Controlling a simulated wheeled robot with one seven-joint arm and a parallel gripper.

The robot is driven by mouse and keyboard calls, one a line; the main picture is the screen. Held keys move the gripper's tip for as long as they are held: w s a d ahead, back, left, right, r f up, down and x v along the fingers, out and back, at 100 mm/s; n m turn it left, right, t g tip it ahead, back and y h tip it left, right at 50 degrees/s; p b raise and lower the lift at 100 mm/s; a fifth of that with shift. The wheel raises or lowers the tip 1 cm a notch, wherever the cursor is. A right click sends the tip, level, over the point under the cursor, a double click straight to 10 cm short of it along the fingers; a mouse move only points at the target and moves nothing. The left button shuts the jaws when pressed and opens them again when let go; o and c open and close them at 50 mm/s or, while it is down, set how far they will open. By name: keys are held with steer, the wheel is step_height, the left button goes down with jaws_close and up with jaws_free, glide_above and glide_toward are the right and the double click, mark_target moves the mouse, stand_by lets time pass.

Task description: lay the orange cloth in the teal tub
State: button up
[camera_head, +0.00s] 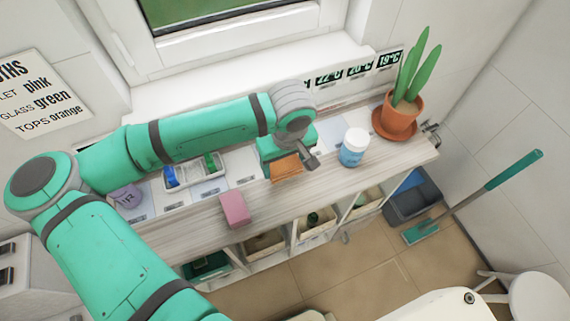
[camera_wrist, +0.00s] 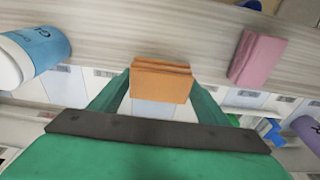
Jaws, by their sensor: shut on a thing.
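The orange cloth (camera_head: 286,169) is a folded block held by my gripper (camera_head: 288,162) above the wooden top. In the wrist view, the orange cloth (camera_wrist: 162,80) sits between the two green fingers of my gripper (camera_wrist: 160,88), which are shut on it. Whether the cloth touches the top is hard to tell. A dark teal tub (camera_head: 206,266) shows in a lower compartment of the cart, at the left. My arm partly hides that area, and I cannot see the tub's inside clearly.
A pink cloth (camera_head: 234,209) lies on the wooden top (camera_head: 330,178), left of my gripper. A blue-and-white bottle (camera_head: 354,147) stands to the right, with a potted plant (camera_head: 403,105) beyond. A purple item (camera_head: 126,196) and a tray (camera_head: 195,170) are at the left. A dark bin (camera_head: 413,200) stands at right.

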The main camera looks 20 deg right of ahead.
mark_target(285, 170)
steer(key=shift+w+f, duration=0.2)
steer(key=shift+f, duration=0.45)
steer(key=shift+w+f, duration=0.15)
steer(key=shift+f, duration=0.45)
steer(key=shift+s+f, duration=0.1)
steer(key=shift+f, duration=0.15)
steer(key=shift+s+d, duration=0.1)
steer(key=shift+s, duration=0.15)
steer(key=shift+f, duration=0.2)
steer(key=o, duration=1.1)
steer(key=shift+o, duration=0.2)
